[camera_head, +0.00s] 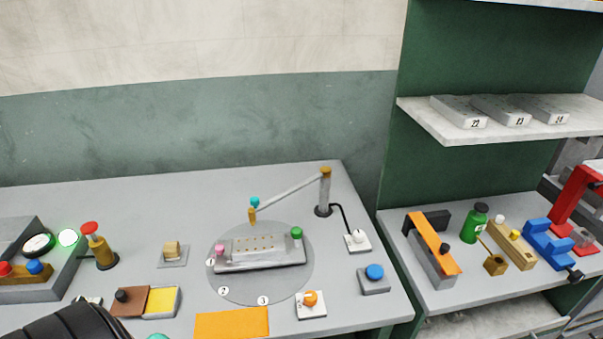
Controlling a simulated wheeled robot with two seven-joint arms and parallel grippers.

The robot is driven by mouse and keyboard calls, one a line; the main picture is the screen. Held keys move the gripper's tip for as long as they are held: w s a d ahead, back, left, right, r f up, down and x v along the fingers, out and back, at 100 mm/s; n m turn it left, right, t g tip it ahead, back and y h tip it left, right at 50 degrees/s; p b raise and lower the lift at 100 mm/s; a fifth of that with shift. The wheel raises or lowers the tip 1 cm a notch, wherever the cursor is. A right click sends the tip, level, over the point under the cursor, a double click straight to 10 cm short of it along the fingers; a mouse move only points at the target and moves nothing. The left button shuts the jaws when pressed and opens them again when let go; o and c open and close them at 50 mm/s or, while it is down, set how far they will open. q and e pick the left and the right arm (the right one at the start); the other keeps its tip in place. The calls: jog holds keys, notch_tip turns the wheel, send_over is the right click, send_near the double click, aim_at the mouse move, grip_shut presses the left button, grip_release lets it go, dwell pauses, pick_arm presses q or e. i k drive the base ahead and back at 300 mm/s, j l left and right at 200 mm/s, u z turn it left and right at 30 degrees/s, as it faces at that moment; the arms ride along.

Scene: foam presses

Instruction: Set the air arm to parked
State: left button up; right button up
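The air arm (290,187) is a thin grey bar on an upright post (324,195) with a gold cap, at the back right of the table. The bar reaches left and toward me from the post. Its free end has a teal knob (255,202) above a gold nozzle (252,216), which appears over the back edge of the round grey disc (300,289). A black cable runs from the post to a white box with a white knob (357,238). Neither of my grippers' fingers shows; a black ribbed part of mine fills the bottom left corner.
A grey mould block (265,264) with pink and green knobs lies on the disc, marked 1, 2 and 3. A blue button (375,273), orange switch (310,299) and orange mat (232,323) are nearby. A red-topped post (97,246) stands left. Shelves fill the right.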

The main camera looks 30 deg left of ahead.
aim_at(325, 171)
jog(key=u, duration=1.2)
